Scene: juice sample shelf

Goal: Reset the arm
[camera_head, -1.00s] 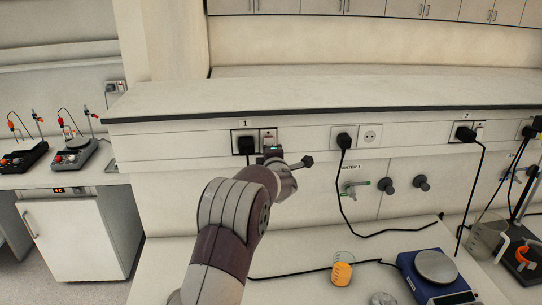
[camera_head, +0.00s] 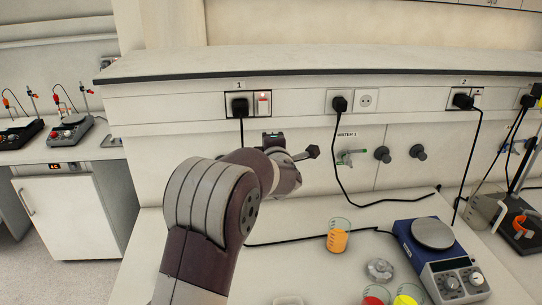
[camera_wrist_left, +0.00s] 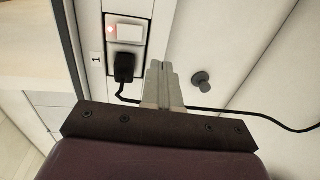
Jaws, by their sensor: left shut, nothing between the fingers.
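My left arm comes in from the lower left of the head view. Its gripper (camera_head: 307,154) is shut and empty, in front of the wall panel below the socket strip, right of and below socket 1 (camera_head: 240,105). In the left wrist view the closed fingers (camera_wrist_left: 159,68) point toward the panel, beside the black plug (camera_wrist_left: 124,67). The switch (camera_head: 263,103) next to that plug shows a small red light; it also shows in the left wrist view (camera_wrist_left: 124,33). My right gripper is not in view.
A beaker of orange liquid (camera_head: 337,238) and a blue stirrer with a round plate (camera_head: 440,262) stand on the bench at right. A glass piece (camera_head: 379,270) and beakers of red (camera_head: 374,297) and yellow liquid (camera_head: 407,297) are near the front. Black cables hang from the plugs.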

